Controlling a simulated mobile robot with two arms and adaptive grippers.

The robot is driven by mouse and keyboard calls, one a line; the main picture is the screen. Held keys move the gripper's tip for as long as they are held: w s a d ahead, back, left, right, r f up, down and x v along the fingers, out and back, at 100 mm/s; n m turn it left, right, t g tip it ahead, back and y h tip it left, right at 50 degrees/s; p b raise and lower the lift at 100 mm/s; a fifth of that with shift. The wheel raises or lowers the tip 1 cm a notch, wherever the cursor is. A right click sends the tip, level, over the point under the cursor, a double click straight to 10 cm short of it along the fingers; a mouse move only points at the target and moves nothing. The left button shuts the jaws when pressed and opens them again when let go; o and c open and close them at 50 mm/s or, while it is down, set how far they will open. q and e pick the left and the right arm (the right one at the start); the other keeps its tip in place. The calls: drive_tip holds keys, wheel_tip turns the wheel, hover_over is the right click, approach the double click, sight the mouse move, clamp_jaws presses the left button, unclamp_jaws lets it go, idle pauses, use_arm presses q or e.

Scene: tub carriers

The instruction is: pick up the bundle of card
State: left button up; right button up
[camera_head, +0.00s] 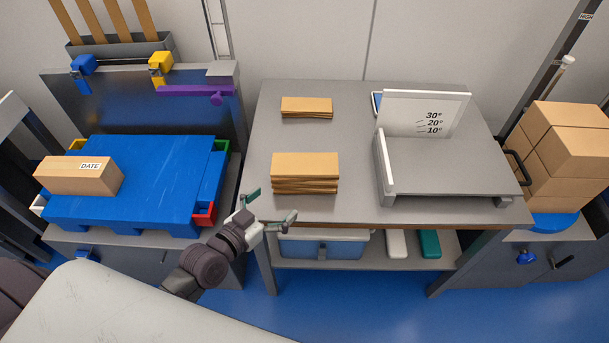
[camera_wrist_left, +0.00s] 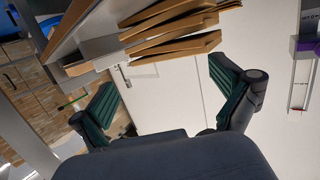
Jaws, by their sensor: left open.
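A near bundle of flat brown card (camera_head: 305,172) lies on the front left of the grey table (camera_head: 350,210). A smaller, thinner bundle of card (camera_head: 306,107) lies behind it at the back left. My left gripper (camera_head: 272,206) is open and empty, just off the table's front left edge, in front of and left of the near bundle. In the left wrist view, brown card layers (camera_wrist_left: 170,30) show at the top beyond the open fingers (camera_wrist_left: 168,100), with nothing between them. My right gripper is not in view.
A grey tray with a white angle-marked board (camera_head: 425,115) stands on the table's right half. A blue platform (camera_head: 140,180) with a carton marked DATE (camera_head: 80,176) is at left. Brown boxes (camera_head: 567,140) are stacked at right. Under the table is a lidded box (camera_head: 325,245).

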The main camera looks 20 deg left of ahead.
use_arm(q)
hover_over(305, 177)
drive_tip(key=shift+f, duration=0.4)
idle(0.3)
drive_tip(key=shift+r+p, duration=0.1)
drive_tip(key=shift+p, duration=0.2)
drive_tip(key=c, duration=1.1)
